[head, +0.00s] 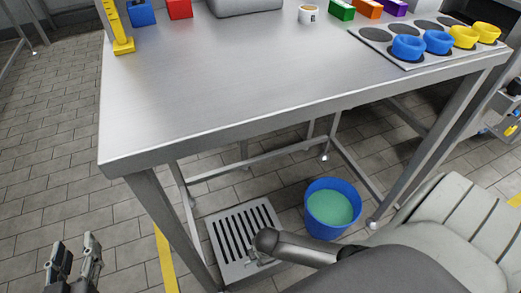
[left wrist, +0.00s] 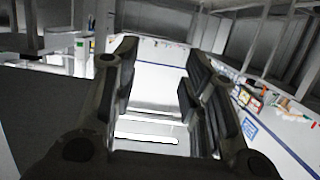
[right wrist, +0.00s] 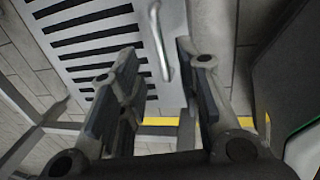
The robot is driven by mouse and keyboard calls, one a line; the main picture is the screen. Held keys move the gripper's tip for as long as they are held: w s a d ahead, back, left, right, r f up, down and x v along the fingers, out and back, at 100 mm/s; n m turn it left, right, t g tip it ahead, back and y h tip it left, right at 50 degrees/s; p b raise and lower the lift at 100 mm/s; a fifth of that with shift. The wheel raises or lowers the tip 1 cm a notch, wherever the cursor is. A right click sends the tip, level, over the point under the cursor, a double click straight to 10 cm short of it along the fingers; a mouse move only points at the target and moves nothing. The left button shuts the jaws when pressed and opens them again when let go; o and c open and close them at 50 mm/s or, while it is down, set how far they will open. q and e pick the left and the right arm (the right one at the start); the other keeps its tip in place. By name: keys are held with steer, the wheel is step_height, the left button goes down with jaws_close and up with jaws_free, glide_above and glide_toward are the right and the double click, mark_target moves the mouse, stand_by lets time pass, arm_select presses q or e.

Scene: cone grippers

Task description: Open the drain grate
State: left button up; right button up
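The drain grate (head: 232,226) is a pale metal plate with dark slots, lying flat and closed in the floor under the table. In the right wrist view, the grate (right wrist: 88,32) shows its slots and a bent metal bar handle (right wrist: 157,38). My right gripper (right wrist: 153,58) is open above the grate. The handle appears between its fingertips in that view; I cannot tell whether they touch. In the head view my right arm covers part of the grate's near right side. My left gripper (head: 76,260) is open and empty at the lower left, also in the left wrist view (left wrist: 160,75).
A steel table (head: 230,75) stands over the grate, its legs close by. A blue bucket (head: 318,228) with green liquid stands right of the grate. Yellow floor tape (head: 164,260) lies left. A pale seat-like object (head: 440,225) is at right. Floor at left is clear.

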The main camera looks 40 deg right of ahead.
steer(key=shift+w+f+b, duration=0.25)
steer(key=shift+f+b, duration=0.35)
steer(key=shift+f, duration=0.65)
steer(key=shift+w+d+f+b, duration=0.1)
steer(key=shift+w+f+b, duration=0.1)
steer(key=shift+f+b, duration=0.7)
arm_select(q)
step_height(320, 180, up, 13)
steer(key=d+t+h, duration=0.1)
steer(key=t+h, duration=0.1)
steer(key=t, duration=0.5)
steer(key=shift+s+d+f+t+h, duration=0.2)
steer(key=shift+s+d+t+h, duration=0.1)
steer(key=shift+s, duration=0.1)
arm_select(e)
steer(key=shift+f, duration=0.4)
jaws_close()
